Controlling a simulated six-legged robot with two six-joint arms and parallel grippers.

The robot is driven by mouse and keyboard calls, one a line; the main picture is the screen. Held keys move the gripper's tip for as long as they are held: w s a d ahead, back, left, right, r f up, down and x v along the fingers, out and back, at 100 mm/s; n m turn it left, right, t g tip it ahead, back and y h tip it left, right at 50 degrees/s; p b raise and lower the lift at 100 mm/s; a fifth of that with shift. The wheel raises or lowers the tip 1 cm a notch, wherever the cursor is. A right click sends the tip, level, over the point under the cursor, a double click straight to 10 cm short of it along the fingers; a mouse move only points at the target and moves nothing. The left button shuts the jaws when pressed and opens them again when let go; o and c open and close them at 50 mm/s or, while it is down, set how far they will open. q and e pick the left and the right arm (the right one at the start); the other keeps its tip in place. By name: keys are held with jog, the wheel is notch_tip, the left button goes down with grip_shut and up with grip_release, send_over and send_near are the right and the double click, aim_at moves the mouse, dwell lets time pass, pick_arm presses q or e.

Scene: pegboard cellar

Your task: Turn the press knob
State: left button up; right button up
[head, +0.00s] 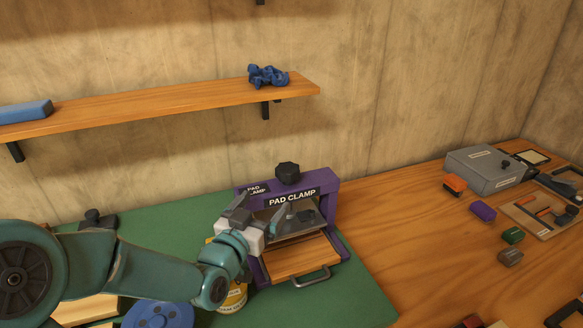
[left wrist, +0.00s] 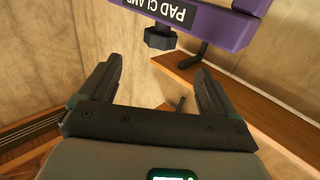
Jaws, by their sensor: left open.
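The press is a purple frame (head: 328,205) labelled PAD CLAMP, standing on a green mat, with a wooden tray and a metal handle at its front. Its black lobed knob (head: 287,171) sits on top of the frame. My left gripper (head: 262,210) is in front of the press's upper left part, lower than the knob, and covers part of the label. In the left wrist view the picture is inverted; the knob (left wrist: 160,38) shows beyond the open, empty fingers (left wrist: 160,72), apart from them. My right gripper is not in view.
A yellow can (head: 233,300) and a blue disc (head: 160,315) stand near my left arm. A grey box (head: 485,170) and small coloured blocks lie right.

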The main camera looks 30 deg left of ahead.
aim_at(291, 169)
pick_arm(q)
jog(key=w+p, duration=0.1)
jog(key=w, duration=0.4)
jog(key=w+p, duration=0.1)
jog(key=w, duration=0.4)
jog(key=w+a+p, duration=0.1)
jog(key=w+p, duration=0.1)
jog(key=w, duration=0.3)
jog(key=shift+a, duration=0.1)
jog(key=shift+w+f, duration=0.1)
jog(key=shift+w, duration=0.45)
jog(key=c, duration=1)
jog(key=shift+o, duration=0.2)
